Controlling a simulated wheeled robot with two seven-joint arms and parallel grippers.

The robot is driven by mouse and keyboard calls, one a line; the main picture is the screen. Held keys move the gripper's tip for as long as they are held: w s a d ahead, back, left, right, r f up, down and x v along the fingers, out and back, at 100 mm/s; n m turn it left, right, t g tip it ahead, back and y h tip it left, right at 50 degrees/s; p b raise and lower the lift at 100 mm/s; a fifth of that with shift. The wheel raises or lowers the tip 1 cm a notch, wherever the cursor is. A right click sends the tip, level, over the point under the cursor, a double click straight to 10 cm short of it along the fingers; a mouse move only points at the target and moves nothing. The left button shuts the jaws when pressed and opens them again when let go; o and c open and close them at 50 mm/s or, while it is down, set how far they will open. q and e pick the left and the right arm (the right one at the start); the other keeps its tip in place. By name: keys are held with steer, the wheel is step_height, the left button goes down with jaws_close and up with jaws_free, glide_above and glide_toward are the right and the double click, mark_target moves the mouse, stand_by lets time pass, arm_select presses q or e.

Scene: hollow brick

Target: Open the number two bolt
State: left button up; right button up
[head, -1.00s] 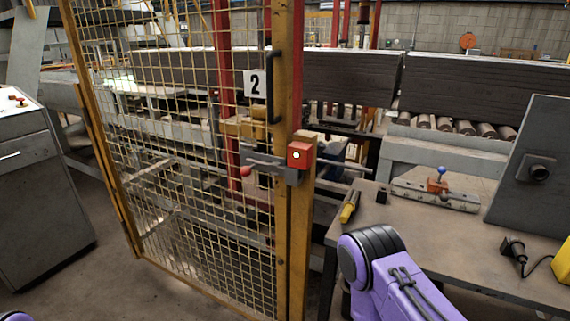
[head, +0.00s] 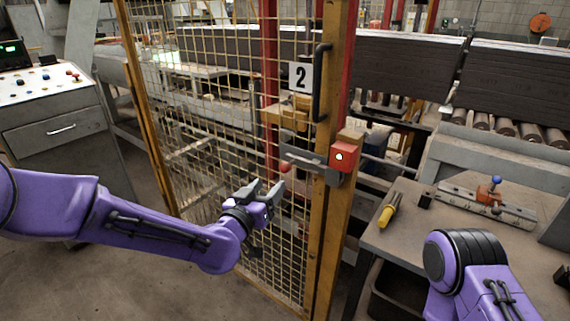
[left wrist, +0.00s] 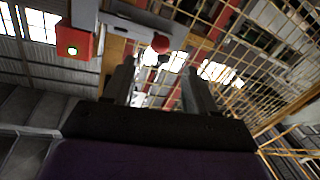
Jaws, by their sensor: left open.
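The number two bolt (head: 305,162) is a grey sliding bar with a red ball knob (head: 285,166) at its left end, mounted on the yellow mesh gate. A red box (head: 343,156) with a white light sits at its right end on the yellow post. The number 2 sign (head: 300,76) hangs above it. My left gripper (head: 264,190) is open and empty, just below and left of the knob, apart from it. My right gripper is out of view.
The yellow mesh gate (head: 215,130) stands close to my left gripper, with a black handle (head: 320,82) above the bolt. A workbench (head: 410,232) with a yellow-handled tool (head: 389,209) is at right. A grey control console (head: 50,110) is at left.

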mark_target(283, 170)
arm_select(q)
steer(key=p+x, duration=0.2)
steer(key=x, duration=0.7)
steer(key=shift+w+d+p, duration=0.15)
steer(key=shift+w+p, duration=0.1)
steer(key=shift+p, duration=0.05)
steer(key=shift+w+d, duration=0.15)
steer(key=shift+w, duration=0.25)
